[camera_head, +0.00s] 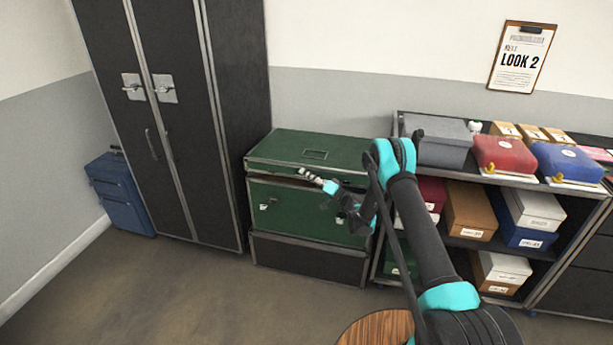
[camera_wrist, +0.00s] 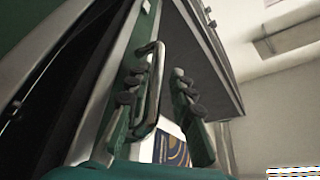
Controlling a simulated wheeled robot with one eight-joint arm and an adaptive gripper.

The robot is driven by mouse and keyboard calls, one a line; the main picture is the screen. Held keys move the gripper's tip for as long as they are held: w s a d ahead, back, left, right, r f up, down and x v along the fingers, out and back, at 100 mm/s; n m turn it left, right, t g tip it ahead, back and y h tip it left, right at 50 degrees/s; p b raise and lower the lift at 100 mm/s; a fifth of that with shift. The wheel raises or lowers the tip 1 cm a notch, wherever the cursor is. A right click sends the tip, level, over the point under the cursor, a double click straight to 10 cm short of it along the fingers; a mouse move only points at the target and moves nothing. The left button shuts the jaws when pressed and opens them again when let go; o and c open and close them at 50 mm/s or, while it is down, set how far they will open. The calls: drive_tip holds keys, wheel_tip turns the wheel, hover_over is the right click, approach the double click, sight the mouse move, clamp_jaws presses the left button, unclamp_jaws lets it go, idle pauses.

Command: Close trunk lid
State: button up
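The green trunk (camera_head: 288,212) with metal edging stands against the wall on a black base. Its green lid (camera_head: 290,142) is slightly raised, with a narrow dark gap along the front. My gripper (camera_head: 312,180) is at the lid's front edge, and my arm covers the trunk's right part. In the wrist view my gripper (camera_wrist: 165,65) has its fingers apart, with a metal loop handle (camera_wrist: 152,92) between them. The handle is close to the left finger; whether they touch is unclear. A gap shows between the handle and the right finger.
A tall black wardrobe case (camera_head: 180,110) stands left of the trunk, with a blue suitcase (camera_head: 120,195) beside it. A shelf unit (camera_head: 455,243) with several boxes stands close on the right. A round wooden top (camera_head: 372,330) is at the bottom. Floor in front of the trunk is clear.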

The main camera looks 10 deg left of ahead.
wheel_tip(320, 180, up, 8)
drive_tip(key=shift+a+r, duration=0.1)
drive_tip(key=o, duration=0.4)
drive_tip(key=shift+s+r, duration=0.1)
drive_tip(key=shift+r, duration=0.75)
drive_tip(key=shift+c, duration=0.2)
drive_tip(key=shift+c, duration=0.2)
